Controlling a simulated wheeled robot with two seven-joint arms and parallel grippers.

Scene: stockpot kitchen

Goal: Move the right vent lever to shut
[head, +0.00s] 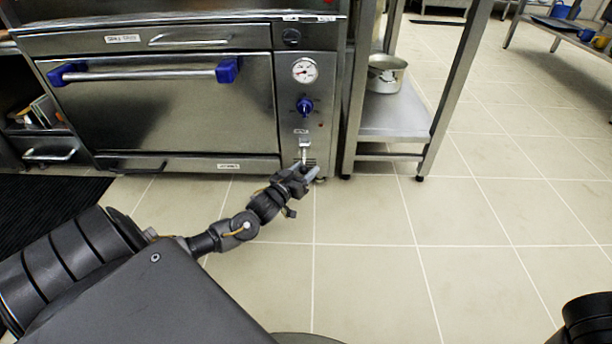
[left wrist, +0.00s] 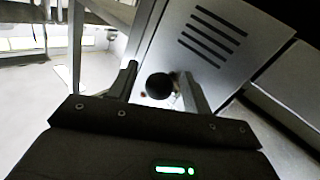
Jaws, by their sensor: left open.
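The oven's right vent lever (head: 304,153) is a small upright lever low on the oven's right control panel, under a small label and beside vent slots. In the left wrist view its black ball knob (left wrist: 160,86) lies between the two fingers. My left gripper (head: 304,170) is open at the lever, with a finger on either side of the knob in the wrist view (left wrist: 160,88). I cannot tell whether a finger touches it. The gripper partly hides the lever's lower end in the head view. My right gripper is not in view.
The oven door (head: 165,110) with its blue-ended handle is to the left. A blue knob (head: 305,106) and a dial gauge (head: 304,70) sit above the lever. A steel rack (head: 395,125) holding a pot (head: 385,75) stands close on the right. The tiled floor in front is clear.

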